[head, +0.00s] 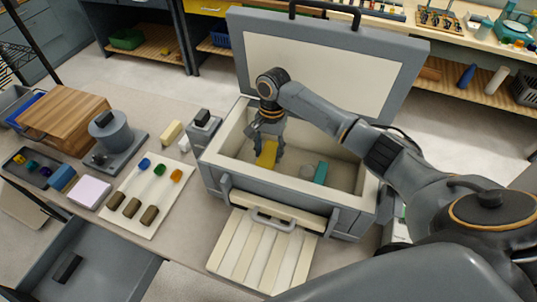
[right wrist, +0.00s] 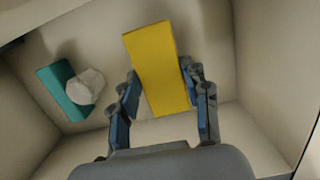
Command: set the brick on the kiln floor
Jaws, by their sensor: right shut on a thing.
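The kiln (head: 292,213) is a grey box with a cream lining, and its lid (head: 318,67) stands open at the back. My right gripper (head: 268,140) reaches down inside it, shut on a yellow brick (head: 267,153). In the right wrist view the gripper (right wrist: 163,98) has one finger on each side of the yellow brick (right wrist: 157,65). I cannot tell whether the brick touches the kiln floor (right wrist: 95,35). A teal block (head: 320,172) lies on the floor to the right, also seen in the right wrist view (right wrist: 62,91). My left gripper is not in view.
A whitish round lump (right wrist: 86,86) lies beside the teal block. The kiln walls stand close around my gripper. A slatted board (head: 262,251) lies in front of the kiln. A pale board (head: 142,195) with coloured pieces is to the left.

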